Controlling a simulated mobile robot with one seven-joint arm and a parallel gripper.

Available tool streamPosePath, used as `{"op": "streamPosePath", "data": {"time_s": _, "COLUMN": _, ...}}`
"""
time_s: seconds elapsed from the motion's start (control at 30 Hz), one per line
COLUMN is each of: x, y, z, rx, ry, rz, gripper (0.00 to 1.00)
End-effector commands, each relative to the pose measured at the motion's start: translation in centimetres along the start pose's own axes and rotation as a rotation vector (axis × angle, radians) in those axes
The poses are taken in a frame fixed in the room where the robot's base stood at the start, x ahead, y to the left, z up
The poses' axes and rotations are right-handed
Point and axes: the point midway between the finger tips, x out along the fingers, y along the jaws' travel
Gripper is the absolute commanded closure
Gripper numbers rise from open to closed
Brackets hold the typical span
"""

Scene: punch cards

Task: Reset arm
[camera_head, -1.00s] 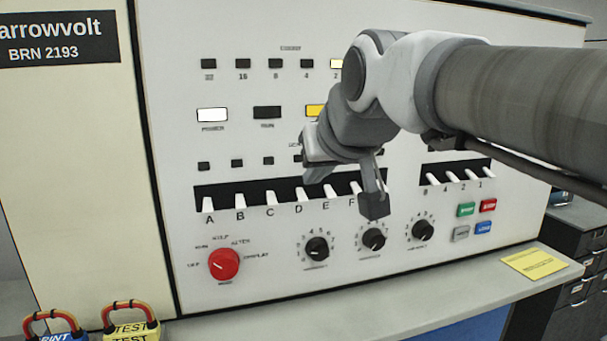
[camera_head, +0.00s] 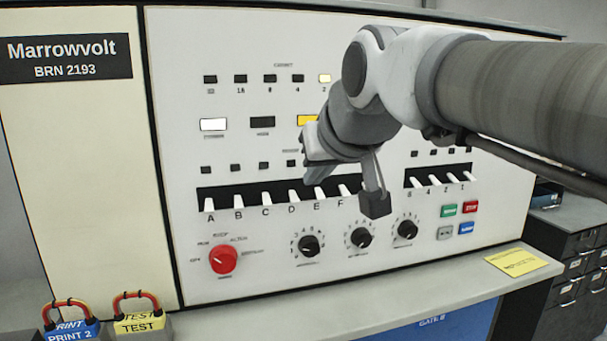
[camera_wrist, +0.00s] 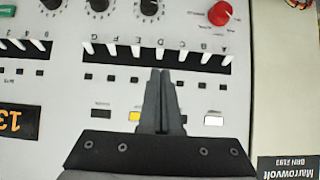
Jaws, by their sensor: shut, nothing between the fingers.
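My gripper (camera_wrist: 160,72) shows in the wrist view with its two dark fingers together and nothing between them. The fingers reach over the white control panel (camera_wrist: 70,75), with their tips near the row of white lever switches (camera_wrist: 137,50). In the head view my arm comes in from the right, in front of the panel (camera_head: 180,100). The gripper's fingertips are not clearly seen there. I cannot tell whether the gripper touches the panel.
A red knob (camera_head: 222,260) and several black dials (camera_head: 308,245) sit below the switches. Two padlock-like blocks, blue (camera_head: 70,329) and yellow (camera_head: 142,323), stand at lower left. A yellow note (camera_head: 524,262) lies on the ledge (camera_head: 400,291). Drawers (camera_head: 571,262) stand at right.

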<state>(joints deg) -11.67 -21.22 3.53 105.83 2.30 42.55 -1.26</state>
Motion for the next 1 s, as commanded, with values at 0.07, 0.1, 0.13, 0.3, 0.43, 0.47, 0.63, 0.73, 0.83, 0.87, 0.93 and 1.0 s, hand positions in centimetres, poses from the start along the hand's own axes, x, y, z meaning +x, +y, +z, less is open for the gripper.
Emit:
{"op": "streamPosePath", "data": {"time_s": 0.07, "x": 0.0, "y": 0.0, "z": 0.0, "rx": 0.0, "ry": 0.0, "rz": 0.0, "gripper": 1.0}}
{"op": "streamPosePath", "data": {"time_s": 0.1, "x": 0.0, "y": 0.0, "z": 0.0, "rx": 0.0, "ry": 0.0, "rz": 0.0, "gripper": 1.0}}
{"op": "streamPosePath", "data": {"time_s": 0.13, "x": 0.0, "y": 0.0, "z": 0.0, "rx": 0.0, "ry": 0.0, "rz": 0.0, "gripper": 1.0}}
{"op": "streamPosePath", "data": {"time_s": 0.3, "x": 0.0, "y": 0.0, "z": 0.0, "rx": 0.0, "ry": 0.0, "rz": 0.0, "gripper": 1.0}}
{"op": "streamPosePath", "data": {"time_s": 0.43, "x": -0.4, "y": 0.6, "z": 0.9, "rx": 0.008, "ry": -0.018, "rz": 0.011, "gripper": 1.0}}
{"op": "streamPosePath", "data": {"time_s": 0.47, "x": -0.6, "y": 0.9, "z": 1.4, "rx": 0.013, "ry": -0.03, "rz": 0.019, "gripper": 1.0}}
{"op": "streamPosePath", "data": {"time_s": 0.63, "x": -2.4, "y": 3.8, "z": 8.0, "rx": 0.067, "ry": -0.15, "rz": 0.082, "gripper": 1.0}}
{"op": "streamPosePath", "data": {"time_s": 0.73, "x": -3.6, "y": 5.2, "z": 13.1, "rx": 0.111, "ry": -0.239, "rz": 0.119, "gripper": 1.0}}
{"op": "streamPosePath", "data": {"time_s": 0.83, "x": -4.7, "y": 6.2, "z": 17.8, "rx": 0.152, "ry": -0.315, "rz": 0.149, "gripper": 1.0}}
{"op": "streamPosePath", "data": {"time_s": 0.87, "x": -5.0, "y": 6.3, "z": 19.1, "rx": 0.163, "ry": -0.336, "rz": 0.156, "gripper": 1.0}}
{"op": "streamPosePath", "data": {"time_s": 0.93, "x": -5.5, "y": 6.6, "z": 21.5, "rx": 0.185, "ry": -0.374, "rz": 0.169, "gripper": 1.0}}
{"op": "streamPosePath", "data": {"time_s": 1.0, "x": -5.9, "y": 6.7, "z": 23.3, "rx": 0.2, "ry": -0.403, "rz": 0.176, "gripper": 1.0}}
